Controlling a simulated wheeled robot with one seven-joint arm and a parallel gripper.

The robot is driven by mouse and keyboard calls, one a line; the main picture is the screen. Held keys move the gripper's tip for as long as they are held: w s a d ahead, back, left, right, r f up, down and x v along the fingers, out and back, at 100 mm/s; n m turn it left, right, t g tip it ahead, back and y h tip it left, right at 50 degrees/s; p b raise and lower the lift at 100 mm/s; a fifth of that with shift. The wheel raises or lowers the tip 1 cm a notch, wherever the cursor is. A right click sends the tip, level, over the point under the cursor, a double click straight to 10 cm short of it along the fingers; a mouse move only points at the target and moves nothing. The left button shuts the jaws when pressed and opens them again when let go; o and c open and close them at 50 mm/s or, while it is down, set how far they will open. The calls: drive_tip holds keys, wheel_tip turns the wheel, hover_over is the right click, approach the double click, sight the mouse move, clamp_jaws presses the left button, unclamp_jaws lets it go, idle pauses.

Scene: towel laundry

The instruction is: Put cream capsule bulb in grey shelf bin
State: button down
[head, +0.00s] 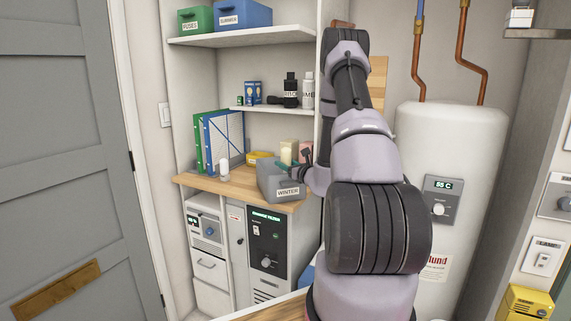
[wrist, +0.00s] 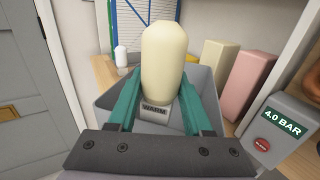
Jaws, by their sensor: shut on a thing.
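The cream capsule bulb (wrist: 162,62) fills the middle of the wrist view. The grey shelf bin (head: 278,188), labelled WINTER, stands on the wooden counter in the head view. In the wrist view the grey bin (wrist: 106,97) lies behind and below the bulb, which appears over its opening. In the head view my gripper (head: 299,171) is at the bin's top, and the bulb cannot be made out. The bin's floor is mostly hidden.
A white bulb (head: 224,168) stands on the counter (head: 237,187), left of the bin. Blue and green binders (head: 222,137) and a yellow item (head: 258,158) are behind. Cream (wrist: 217,64) and pink (wrist: 251,82) boxes stand right of the bin. A shelf (head: 262,110) hangs above.

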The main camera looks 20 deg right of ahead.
drive_tip(key=shift+f, duration=0.35)
drive_tip(key=shift+c, duration=1.6)
unclamp_jaws()
drive_tip(key=shift+r, duration=0.1)
